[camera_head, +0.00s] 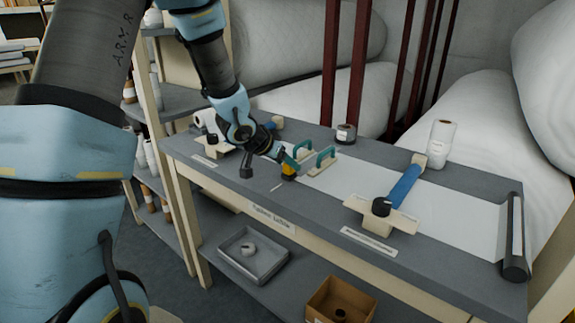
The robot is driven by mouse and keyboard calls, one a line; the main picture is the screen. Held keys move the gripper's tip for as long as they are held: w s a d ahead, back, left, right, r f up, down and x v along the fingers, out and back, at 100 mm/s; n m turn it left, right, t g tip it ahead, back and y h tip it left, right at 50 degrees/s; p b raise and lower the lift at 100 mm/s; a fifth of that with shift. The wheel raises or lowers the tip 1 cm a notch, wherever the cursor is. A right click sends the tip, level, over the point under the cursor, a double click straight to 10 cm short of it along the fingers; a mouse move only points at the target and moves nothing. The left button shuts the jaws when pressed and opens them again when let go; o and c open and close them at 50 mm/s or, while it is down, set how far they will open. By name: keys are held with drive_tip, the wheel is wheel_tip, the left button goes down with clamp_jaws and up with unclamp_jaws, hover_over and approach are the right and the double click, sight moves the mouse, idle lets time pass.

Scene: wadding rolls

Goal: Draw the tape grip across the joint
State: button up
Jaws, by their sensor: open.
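My gripper (286,162) is over the front left part of the table, its jaws open. A small yellow-and-dark piece (289,171) is right at its fingertips; I cannot tell whether it is the tape grip or whether it touches the fingers. A white sheet (350,183) lies along the table. Two teal-handled blocks (303,150) (322,160) stand on its left part, just right of my gripper. The joint cannot be made out; the gripper and blocks cover part of that area.
A dark roll (515,240) is at the right end. A white roll (441,145) and a dark-banded roll (346,134) stand at the back. A grey tray (253,256) and cardboard box (341,300) sit below.

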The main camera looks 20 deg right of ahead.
drive_tip(key=p+v, duration=0.1)
drive_tip(key=v, duration=0.8)
drive_tip(key=shift+a, duration=0.1)
drive_tip(key=w+a+n+t+y, duration=0.15)
drive_tip(key=a+n+y, duration=0.45)
drive_tip(key=a, duration=1.1)
drive_tip(key=s+a+f+n+g+y, duration=0.1)
drive_tip(key=s+a+n+g, duration=0.3)
drive_tip(key=s+a, duration=0.7)
drive_tip(key=shift+s+f+n+y, duration=0.25)
drive_tip(key=shift+s+n+y, duration=0.05)
drive_tip(key=shift+s+n, duration=0.2)
drive_tip(key=shift+w, duration=0.1)
idle(0.6)
